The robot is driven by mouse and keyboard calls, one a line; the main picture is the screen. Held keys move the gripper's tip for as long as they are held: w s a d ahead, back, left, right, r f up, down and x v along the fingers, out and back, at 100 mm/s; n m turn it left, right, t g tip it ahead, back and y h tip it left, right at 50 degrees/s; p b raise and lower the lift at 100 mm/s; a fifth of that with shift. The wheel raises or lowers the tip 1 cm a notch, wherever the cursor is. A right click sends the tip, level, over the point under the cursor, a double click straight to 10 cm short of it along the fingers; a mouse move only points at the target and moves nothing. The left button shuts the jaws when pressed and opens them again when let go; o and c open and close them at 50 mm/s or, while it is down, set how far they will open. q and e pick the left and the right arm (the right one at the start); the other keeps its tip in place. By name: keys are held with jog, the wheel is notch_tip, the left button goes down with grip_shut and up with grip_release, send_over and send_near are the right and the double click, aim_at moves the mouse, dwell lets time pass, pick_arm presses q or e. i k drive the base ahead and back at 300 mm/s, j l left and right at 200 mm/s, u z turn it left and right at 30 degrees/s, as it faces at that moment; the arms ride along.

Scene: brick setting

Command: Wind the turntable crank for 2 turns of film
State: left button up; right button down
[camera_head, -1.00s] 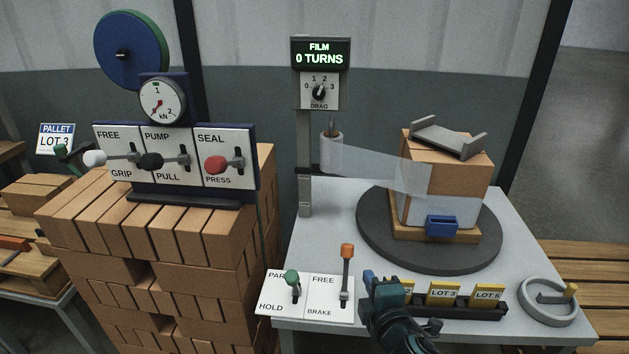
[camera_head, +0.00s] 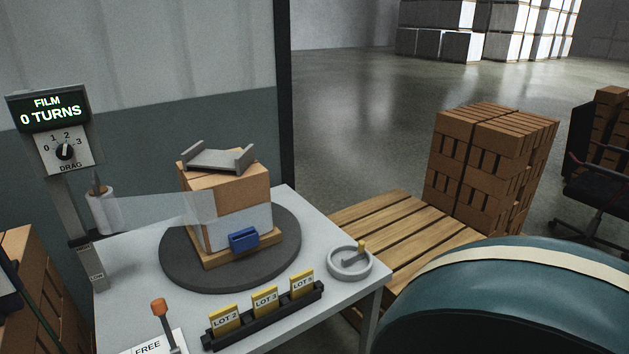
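The turntable (camera_head: 178,275) is a dark round disc on the grey table. A brick pack (camera_head: 245,200) stands on it on a small wooden pallet, with a grey bracket (camera_head: 215,160) on top and a blue clip (camera_head: 244,239) at its lower front. Clear film (camera_head: 160,209) runs from the film roll (camera_head: 103,211) on the post to the pack. The crank (camera_head: 351,263), a grey ring with a bar and yellow knob, sits at the table's right corner. The display (camera_head: 47,111) reads FILM 0 TURNS; the drag dial (camera_head: 65,152) is below it. Neither gripper is in view.
A rack of yellow lot cards (camera_head: 264,310) lies along the table's front edge. An orange-topped lever (camera_head: 159,308) stands at its left. A wooden pallet (camera_head: 395,235) with stacked bricks (camera_head: 490,160) lies to the right. My teal arm part fills the lower right.

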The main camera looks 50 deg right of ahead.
aim_at(347, 262)
jog(key=z, duration=1.85)
